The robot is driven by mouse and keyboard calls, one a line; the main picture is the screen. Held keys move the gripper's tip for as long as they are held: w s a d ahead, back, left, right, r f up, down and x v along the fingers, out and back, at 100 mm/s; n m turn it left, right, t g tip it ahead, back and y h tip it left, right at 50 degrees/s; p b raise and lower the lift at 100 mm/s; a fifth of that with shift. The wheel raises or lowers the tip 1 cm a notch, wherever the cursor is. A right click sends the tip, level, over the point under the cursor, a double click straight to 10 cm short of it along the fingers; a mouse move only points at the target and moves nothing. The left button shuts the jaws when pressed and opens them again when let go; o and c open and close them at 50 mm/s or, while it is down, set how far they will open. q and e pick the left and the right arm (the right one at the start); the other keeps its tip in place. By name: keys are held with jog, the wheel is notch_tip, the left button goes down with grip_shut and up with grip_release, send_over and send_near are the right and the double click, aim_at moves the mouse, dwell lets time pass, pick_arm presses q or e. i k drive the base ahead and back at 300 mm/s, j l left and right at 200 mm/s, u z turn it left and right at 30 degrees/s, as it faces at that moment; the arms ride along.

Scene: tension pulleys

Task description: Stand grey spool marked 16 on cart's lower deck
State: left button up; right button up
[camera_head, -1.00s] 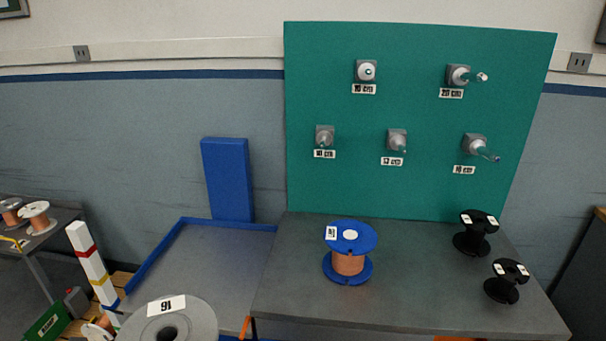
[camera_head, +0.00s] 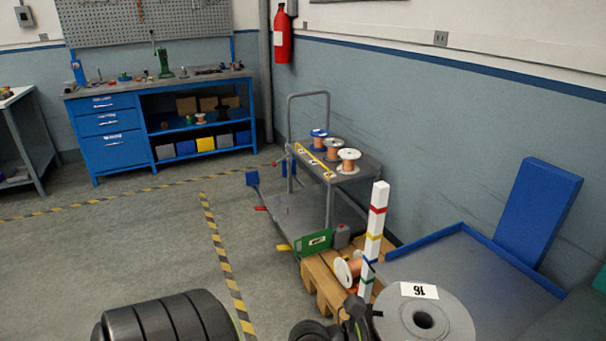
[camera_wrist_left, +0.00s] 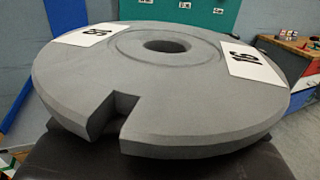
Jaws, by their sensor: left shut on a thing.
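The grey spool (camera_head: 452,318) marked 16 is at the bottom right of the head view, its flange facing up with a centre hole. Its flange fills the left wrist view (camera_wrist_left: 200,110), with white labels and a notch in the rim. My left gripper (camera_head: 362,318) is at the spool's left side, shut on it; the fingertips are mostly hidden. The cart (camera_head: 366,172) stands ahead, with a tall handle and an upper shelf. Its lower deck (camera_head: 292,214) shows a bare grey surface, partly hidden by the upper shelf and posts. My right gripper is out of view.
Several spools (camera_head: 348,160) stand on the cart's upper shelf. A striped post (camera_head: 376,215) and a wooden pallet (camera_head: 322,284) with a copper spool (camera_head: 349,268) lie between me and the cart. A blue-edged table (camera_head: 465,270) is at right. Open floor (camera_head: 130,240) lies left.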

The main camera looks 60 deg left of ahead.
aim_at(302, 233)
jog(key=i+j, duration=0.15)
jog(key=j, duration=0.45)
jog(key=i+j, duration=0.1)
jog(key=j, duration=0.55)
jog(key=i+j, duration=0.15)
jog(key=j, duration=0.45)
jog(key=i+j, duration=0.15)
jog(key=j, duration=0.45)
jog(key=i+j, duration=0.15)
jog(key=j, duration=0.45)
jog(key=i+j+z, duration=0.1)
jog(key=j, duration=0.55)
jog(key=i+j, duration=0.15)
jog(key=j, duration=0.45)
jog(key=i+j, duration=0.1)
jog(key=j, duration=0.55)
